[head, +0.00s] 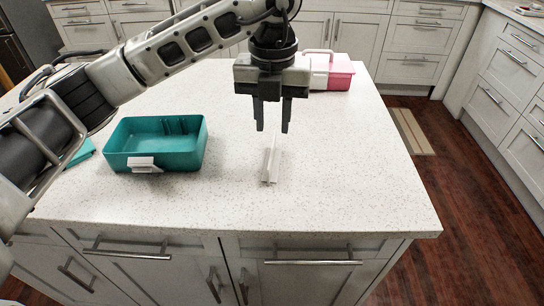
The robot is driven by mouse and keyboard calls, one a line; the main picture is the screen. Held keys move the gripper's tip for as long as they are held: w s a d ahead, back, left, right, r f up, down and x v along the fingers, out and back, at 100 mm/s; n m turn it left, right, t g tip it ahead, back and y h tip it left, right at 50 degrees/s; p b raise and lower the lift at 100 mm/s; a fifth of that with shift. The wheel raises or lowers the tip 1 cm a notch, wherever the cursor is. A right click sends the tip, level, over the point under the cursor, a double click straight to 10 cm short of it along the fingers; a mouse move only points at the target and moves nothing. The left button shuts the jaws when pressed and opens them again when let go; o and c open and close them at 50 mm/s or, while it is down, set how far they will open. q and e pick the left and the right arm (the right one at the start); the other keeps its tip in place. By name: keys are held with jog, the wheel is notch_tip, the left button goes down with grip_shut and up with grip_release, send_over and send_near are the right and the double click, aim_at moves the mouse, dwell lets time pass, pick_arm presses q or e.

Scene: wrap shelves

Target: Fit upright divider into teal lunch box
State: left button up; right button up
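The teal lunch box (157,158) stands open on the left part of the white speckled counter. It has small ribs on its inner far wall and a white latch on its near side. The white upright divider (270,164) stands on the counter to the right of the box, apart from it. My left gripper (272,128) points down above the divider's far end, its two fingers apart. The divider's top lies close below the fingertips; I cannot tell whether it is between them. My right gripper is not in view.
A pink and white lunch box (333,74) with a handle stands at the counter's back. A teal flat piece (80,153) lies left of the teal box, partly behind my arm. The counter (350,170) is clear on the right, up to its right and front edges.

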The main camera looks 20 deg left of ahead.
aim_at(272, 149)
pick_arm(q)
jog(key=f, duration=0.4)
jog(key=f+p, duration=0.1)
jog(key=f, duration=0.3)
jog(key=shift+w+a, duration=0.15)
jog(key=shift+w, duration=0.05)
grip_shut()
